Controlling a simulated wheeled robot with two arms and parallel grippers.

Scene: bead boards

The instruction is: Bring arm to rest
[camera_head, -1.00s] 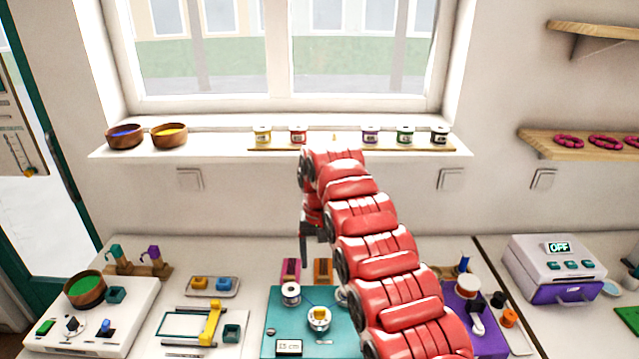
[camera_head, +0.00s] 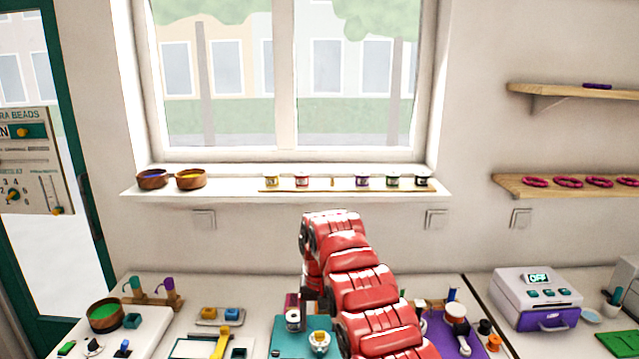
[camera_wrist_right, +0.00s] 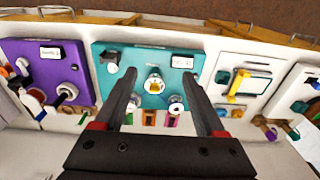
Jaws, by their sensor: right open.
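My right arm (camera_head: 365,285) comes in from the bottom right and reaches up over the bench, bent near the window sill. In the right wrist view my right gripper (camera_wrist_right: 160,74) is open, its two dark fingers apart with nothing held between them. It points down over the teal board (camera_wrist_right: 188,60). In the head view the gripper is mostly hidden by the arm. My left gripper does not show.
The purple board (camera_wrist_right: 50,68) lies beside the teal one. A white machine with a display (camera_head: 535,297) stands at the right. Wooden bowls (camera_head: 191,179) and small jars (camera_head: 302,180) line the sill.

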